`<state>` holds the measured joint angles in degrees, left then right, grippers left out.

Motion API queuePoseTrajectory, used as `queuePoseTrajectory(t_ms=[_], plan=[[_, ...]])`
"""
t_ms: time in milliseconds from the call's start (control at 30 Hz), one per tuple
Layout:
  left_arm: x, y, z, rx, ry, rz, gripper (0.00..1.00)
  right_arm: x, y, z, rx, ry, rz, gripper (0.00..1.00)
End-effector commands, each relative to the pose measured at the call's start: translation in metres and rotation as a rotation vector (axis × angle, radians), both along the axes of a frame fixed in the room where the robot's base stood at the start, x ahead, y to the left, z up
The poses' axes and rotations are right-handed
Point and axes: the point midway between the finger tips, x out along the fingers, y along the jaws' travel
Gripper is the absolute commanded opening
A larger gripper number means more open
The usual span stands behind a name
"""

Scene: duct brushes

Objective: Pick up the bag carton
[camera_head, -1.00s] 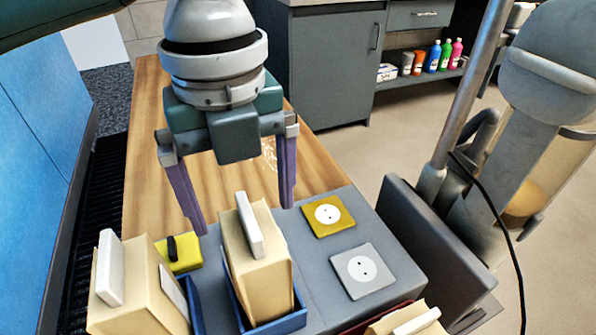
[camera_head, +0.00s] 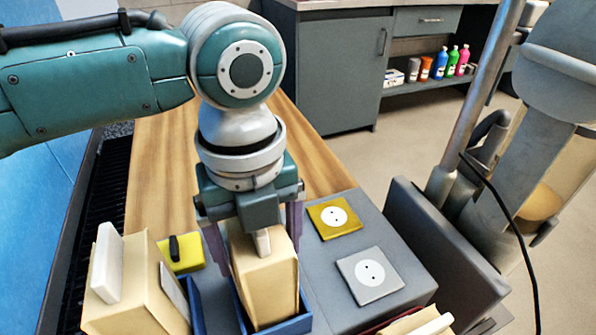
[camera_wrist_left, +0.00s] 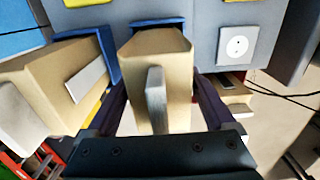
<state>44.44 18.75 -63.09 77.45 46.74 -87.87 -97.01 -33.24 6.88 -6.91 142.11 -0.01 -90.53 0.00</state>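Several beige cartons with pale upright tabs stand on the grey surface; I cannot tell by a label which is the bag carton. The middle carton (camera_head: 265,284) stands upright in a blue tray (camera_head: 290,327). My left gripper (camera_head: 257,245) is lowered over it, open, with one purple finger on each side. In the left wrist view the same carton (camera_wrist_left: 180,75) and its tab (camera_wrist_left: 156,100) lie between the fingers (camera_wrist_left: 160,105). Whether they touch it is unclear. Part of the tab is hidden in the head view. My right gripper is not in view.
Another carton (camera_head: 140,290) stands close on the left, near a yellow block (camera_head: 182,254). A third (camera_head: 420,324) is at the bottom right, partly cut off. Yellow (camera_head: 334,218) and grey (camera_head: 370,276) socket plates lie to the right. Wooden tabletop (camera_head: 160,175) lies behind.

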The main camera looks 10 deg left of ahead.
Motion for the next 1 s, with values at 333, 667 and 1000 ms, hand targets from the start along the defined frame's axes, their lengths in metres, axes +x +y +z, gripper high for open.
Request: queuePoseTrajectory(t_ms=[333,667,1000], plan=[[0.0001,0.0002,0.0003,0.0,0.0,0.001,0.47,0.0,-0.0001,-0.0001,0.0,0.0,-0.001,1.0],[0.0002,0.0001,0.0004,0.0,0.0,0.001,0.1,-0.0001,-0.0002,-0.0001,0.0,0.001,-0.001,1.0],[0.0004,0.0,0.0009,0.0,-0.001,0.0,0.0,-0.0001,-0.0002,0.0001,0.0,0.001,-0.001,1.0]])
